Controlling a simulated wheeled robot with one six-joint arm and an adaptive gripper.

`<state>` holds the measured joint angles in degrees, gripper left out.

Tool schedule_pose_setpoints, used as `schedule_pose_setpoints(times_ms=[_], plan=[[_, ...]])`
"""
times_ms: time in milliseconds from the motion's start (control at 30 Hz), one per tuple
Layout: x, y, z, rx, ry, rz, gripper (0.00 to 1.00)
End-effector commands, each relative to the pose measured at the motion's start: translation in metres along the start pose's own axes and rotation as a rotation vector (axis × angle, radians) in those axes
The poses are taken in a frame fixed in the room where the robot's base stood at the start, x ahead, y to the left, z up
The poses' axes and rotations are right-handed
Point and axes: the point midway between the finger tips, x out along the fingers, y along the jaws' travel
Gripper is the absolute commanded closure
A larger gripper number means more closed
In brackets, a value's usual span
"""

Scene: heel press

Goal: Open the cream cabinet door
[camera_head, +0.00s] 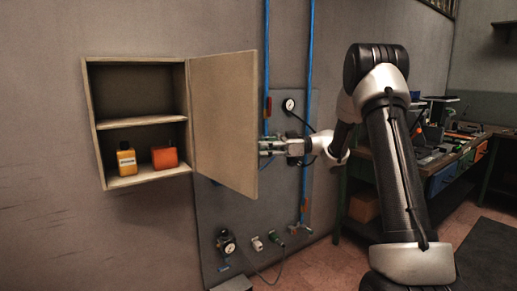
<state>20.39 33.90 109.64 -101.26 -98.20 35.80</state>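The cream cabinet (87,125) hangs on the grey wall at the left. Its door (225,120) is hinged on the cabinet's right side and stands wide open, swung out toward the right. My gripper (266,146) is at the door's free edge, on its right side. The fingertips are partly hidden behind the door, so I cannot tell whether they touch it or are closed on anything. My arm reaches in from the right. Inside the cabinet a yellow bottle (126,160) and an orange box (164,158) stand on the bottom, below one shelf (140,121).
Blue pipes (308,60) and a gauge (289,104) are on the wall panel behind my gripper. Valves and a hose (262,270) sit below. A cluttered workbench (455,160) stands at the right. The space in front of the cabinet opening is clear.

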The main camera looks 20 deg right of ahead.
Motion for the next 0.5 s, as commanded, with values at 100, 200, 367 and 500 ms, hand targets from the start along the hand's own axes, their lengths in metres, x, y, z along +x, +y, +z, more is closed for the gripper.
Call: schedule_pose_setpoints(times_ms=[100,200,367,500], plan=[[-0.023,0.001,0.000,0.000,0.001,0.004,0.66],[-0.047,0.001,0.000,0.000,0.000,0.004,0.66],[-0.081,0.001,0.000,0.000,0.001,0.003,0.66],[-0.101,0.000,0.000,-0.001,0.001,0.001,0.66]])
